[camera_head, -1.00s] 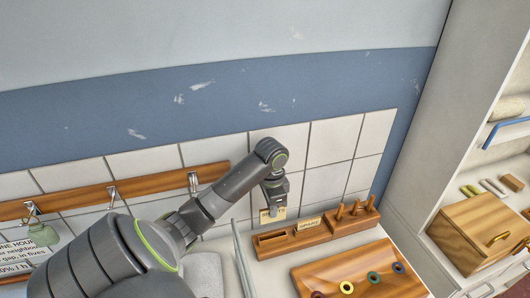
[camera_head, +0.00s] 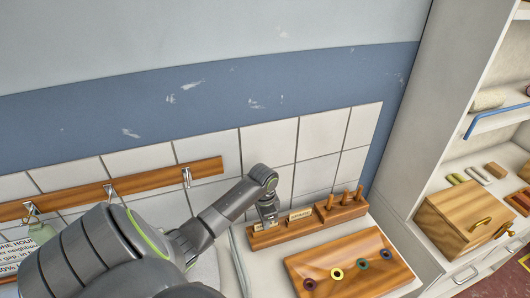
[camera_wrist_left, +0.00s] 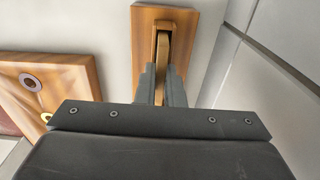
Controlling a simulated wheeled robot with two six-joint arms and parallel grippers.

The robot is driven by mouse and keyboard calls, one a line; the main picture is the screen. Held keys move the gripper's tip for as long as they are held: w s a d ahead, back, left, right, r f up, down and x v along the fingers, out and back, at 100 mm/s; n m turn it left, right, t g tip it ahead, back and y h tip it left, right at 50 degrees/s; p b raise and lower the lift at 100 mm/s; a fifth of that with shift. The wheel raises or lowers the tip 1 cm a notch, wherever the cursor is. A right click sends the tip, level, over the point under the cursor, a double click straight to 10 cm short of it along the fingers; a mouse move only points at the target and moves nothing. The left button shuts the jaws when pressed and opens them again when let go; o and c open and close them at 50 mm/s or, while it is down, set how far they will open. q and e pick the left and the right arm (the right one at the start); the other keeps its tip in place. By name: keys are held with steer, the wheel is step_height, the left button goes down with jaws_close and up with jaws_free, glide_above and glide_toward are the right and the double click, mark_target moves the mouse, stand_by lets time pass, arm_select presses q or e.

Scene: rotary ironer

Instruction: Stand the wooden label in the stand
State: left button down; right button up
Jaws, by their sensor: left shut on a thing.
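The wooden stand (camera_head: 262,241) is a long, low block against the tiled wall in the head view. My left gripper (camera_head: 268,217) points down at its left section. In the left wrist view the gripper (camera_wrist_left: 161,88) is shut on the thin wooden label (camera_wrist_left: 160,62), which is seen edge-on. The label lines up with the slot of the stand (camera_wrist_left: 143,38), its lower end at or in the slot; I cannot tell whether it touches the bottom. Another label (camera_head: 300,214) stands upright in the stand to the right. My right gripper is not in view.
Wooden pegs (camera_head: 345,200) rise from the block's right end. A wooden board (camera_head: 340,288) with several coloured rings lies in front. A hook rail (camera_head: 150,184) runs along the wall at left. A wooden box (camera_head: 462,218) sits on the shelf at right.

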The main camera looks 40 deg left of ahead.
arm_select(q)
steer(key=shift+f, duration=0.1)
steer(key=c, duration=1.5)
jaws_free()
steer(key=shift+c, duration=0.2)
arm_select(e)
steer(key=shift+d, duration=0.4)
